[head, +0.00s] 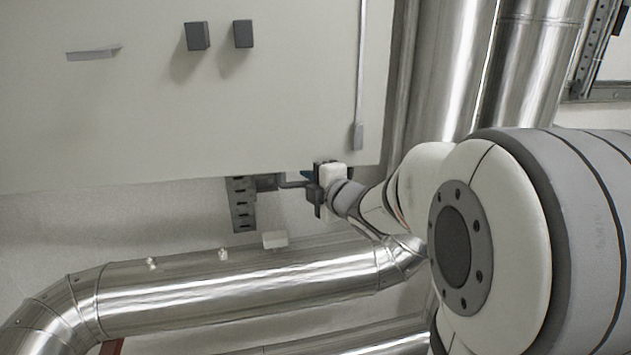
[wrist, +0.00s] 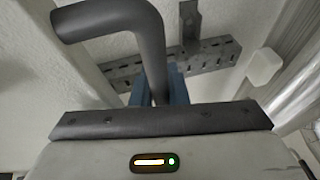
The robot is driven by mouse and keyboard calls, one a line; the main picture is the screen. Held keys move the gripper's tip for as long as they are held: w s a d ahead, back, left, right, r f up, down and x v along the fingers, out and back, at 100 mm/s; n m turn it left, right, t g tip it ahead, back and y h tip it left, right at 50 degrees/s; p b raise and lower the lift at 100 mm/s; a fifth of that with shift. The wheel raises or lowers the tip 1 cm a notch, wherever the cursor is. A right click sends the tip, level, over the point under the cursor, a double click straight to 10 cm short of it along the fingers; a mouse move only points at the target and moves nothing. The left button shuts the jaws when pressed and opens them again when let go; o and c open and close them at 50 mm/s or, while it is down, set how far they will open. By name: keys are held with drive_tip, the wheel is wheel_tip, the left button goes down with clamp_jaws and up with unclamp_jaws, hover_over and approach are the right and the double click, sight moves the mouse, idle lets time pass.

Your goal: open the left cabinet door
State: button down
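The cabinet (head: 200,105) is a large pale panel at the upper left of the head view. My gripper (head: 312,186) is at its lower right edge. In the wrist view a dark grey bent bar handle (wrist: 108,14) comes in from the upper left and turns down between my gripper's blue fingers (wrist: 160,88). The fingers lie close against both sides of the bar, and my gripper looks shut on it. The tips are partly hidden by the bar. The door's seam cannot be made out.
Two dark blocks (head: 197,36) and a long thin vertical bar (head: 360,70) are on the panel. A perforated metal bracket (head: 242,205) is left of my gripper. A shiny pipe (head: 240,287) runs below. Large vertical pipes (head: 450,70) stand at the right.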

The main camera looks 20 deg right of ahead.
drive_tip(key=c, duration=1.7)
unclamp_jaws()
drive_tip(key=shift+a, duration=0.2)
drive_tip(key=shift+s+d, duration=0.1)
drive_tip(key=shift+d, duration=0.1)
drive_tip(key=shift+s, duration=0.1)
drive_tip(key=v, duration=0.7)
drive_tip(key=shift+s+r+b, duration=0.1)
drive_tip(key=shift+s+b, duration=0.2)
drive_tip(key=shift+d, duration=0.1)
